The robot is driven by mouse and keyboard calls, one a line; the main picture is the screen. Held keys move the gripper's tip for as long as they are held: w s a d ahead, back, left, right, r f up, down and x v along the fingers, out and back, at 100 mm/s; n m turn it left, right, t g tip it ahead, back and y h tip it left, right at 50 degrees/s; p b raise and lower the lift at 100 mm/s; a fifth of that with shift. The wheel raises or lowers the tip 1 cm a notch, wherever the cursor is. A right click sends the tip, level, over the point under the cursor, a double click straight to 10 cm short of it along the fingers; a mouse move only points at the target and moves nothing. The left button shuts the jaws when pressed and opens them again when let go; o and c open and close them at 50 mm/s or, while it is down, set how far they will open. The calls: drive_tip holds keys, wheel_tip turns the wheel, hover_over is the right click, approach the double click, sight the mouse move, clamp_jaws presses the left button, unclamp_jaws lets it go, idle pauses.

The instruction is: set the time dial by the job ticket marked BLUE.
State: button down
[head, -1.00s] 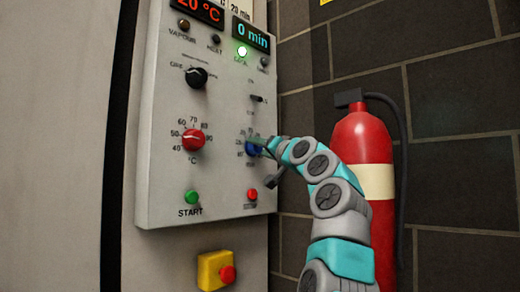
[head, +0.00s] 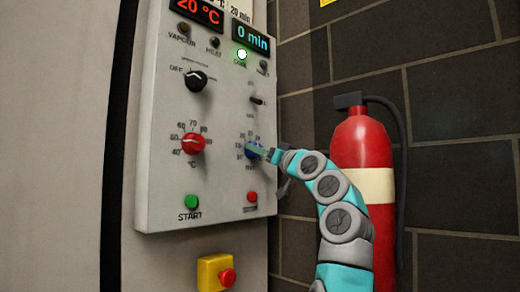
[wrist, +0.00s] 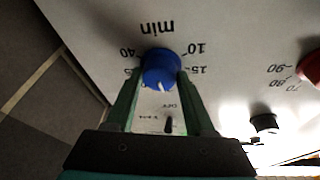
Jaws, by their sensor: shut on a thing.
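The blue time dial (head: 253,150) is low on the right of the grey control panel, below the time display (head: 250,36), which reads 0 min. In the wrist view, upside down, my gripper (wrist: 158,84) is shut on the blue dial (wrist: 160,66), one finger on each side. Its white pointer mark faces the lower edge of that view, towards the upper middle of the scale. The numbers 10, 15 and 40 show; those near the pointer are hidden. A pale ticket (head: 240,15) at the top edge shows "20 min", mostly cut off; no BLUE mark is visible.
A red temperature dial (head: 192,144) and black selector (head: 195,80) are left of the time dial. Green (head: 191,202) and red (head: 252,197) buttons sit below. A yellow emergency-stop box (head: 214,271) is under the panel. A fire extinguisher (head: 362,150) stands close behind my arm.

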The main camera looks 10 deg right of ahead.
drive_tip(key=shift+w+n+y, duration=0.1)
drive_tip(key=shift+n+y, duration=0.2)
drive_tip(key=shift+n, duration=0.5)
drive_tip(key=shift+n+p, duration=0.3)
drive_tip(key=shift+c, duration=1.3)
unclamp_jaws()
drive_tip(key=shift+r+p, duration=0.7)
drive_tip(key=shift+r, duration=1.15)
drive_tip(key=s+r+b, duration=0.1)
drive_tip(key=s+b, duration=0.2)
drive_tip(key=s, duration=1.3)
drive_tip(key=shift+r+b, duration=0.15)
drive_tip(key=shift+b, duration=0.15)
